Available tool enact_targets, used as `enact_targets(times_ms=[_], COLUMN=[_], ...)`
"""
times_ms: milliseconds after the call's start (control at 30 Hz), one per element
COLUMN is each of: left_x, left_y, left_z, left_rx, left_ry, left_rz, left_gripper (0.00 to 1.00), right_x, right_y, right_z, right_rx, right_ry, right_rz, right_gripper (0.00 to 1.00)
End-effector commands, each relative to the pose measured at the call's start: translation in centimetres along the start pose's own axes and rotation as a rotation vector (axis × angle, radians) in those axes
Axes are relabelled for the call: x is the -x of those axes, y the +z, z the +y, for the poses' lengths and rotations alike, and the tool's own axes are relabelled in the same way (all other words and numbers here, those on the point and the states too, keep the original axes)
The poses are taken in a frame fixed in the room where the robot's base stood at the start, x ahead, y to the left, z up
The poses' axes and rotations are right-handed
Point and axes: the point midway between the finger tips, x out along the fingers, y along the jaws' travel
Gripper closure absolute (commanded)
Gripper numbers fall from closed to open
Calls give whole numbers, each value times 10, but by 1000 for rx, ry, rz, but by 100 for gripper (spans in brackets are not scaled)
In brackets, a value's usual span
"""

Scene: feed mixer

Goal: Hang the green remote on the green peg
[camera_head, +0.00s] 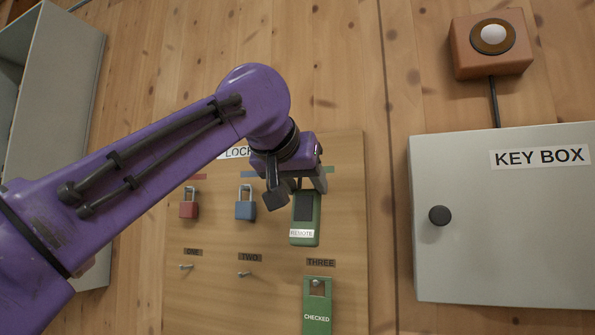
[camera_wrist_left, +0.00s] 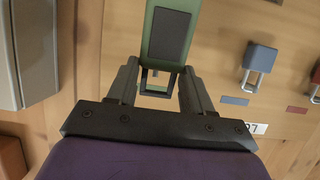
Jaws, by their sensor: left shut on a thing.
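The green remote (camera_head: 305,219) has a dark panel and a white label, and it hangs upright in front of the lock board below a green strip (camera_head: 331,169). My left gripper (camera_head: 300,187) is at its top end. In the left wrist view the remote (camera_wrist_left: 167,40) has a dark loop (camera_wrist_left: 160,84) at its near end, and my left gripper (camera_wrist_left: 160,80) is shut on the remote there. The green peg is not clearly seen; my gripper covers that spot in the head view. I cannot tell whether the loop is around it. My right gripper is not in view.
A red padlock (camera_head: 188,209) and a blue padlock (camera_head: 245,209) hang to the left on the board (camera_head: 215,300). A green CHECKED tag (camera_head: 317,318) hangs below the remote. A grey key box (camera_head: 480,250) stands right, under a button box (camera_head: 490,60).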

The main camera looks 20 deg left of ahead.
Motion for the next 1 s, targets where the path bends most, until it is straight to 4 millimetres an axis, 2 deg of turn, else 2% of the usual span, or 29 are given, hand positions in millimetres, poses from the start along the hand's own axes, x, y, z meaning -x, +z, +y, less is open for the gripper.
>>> enact_targets(times_ms=[33, 400, 600, 1000], left_x=[-3, -26, -38, -42], left_y=[-4, -11, -7, -4], left_z=[0, -1, -1, -1], left_rx=[-2, 0, 0, 0], left_ry=[0, -2, -1, -1], left_rz=[-3, -2, -2, -1], left_gripper=[95, 95, 95, 95], right_x=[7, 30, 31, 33], right_y=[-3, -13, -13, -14], right_z=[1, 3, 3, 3], right_rx=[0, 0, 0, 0], right_ry=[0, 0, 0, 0], right_rz=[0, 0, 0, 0], right_gripper=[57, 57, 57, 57])
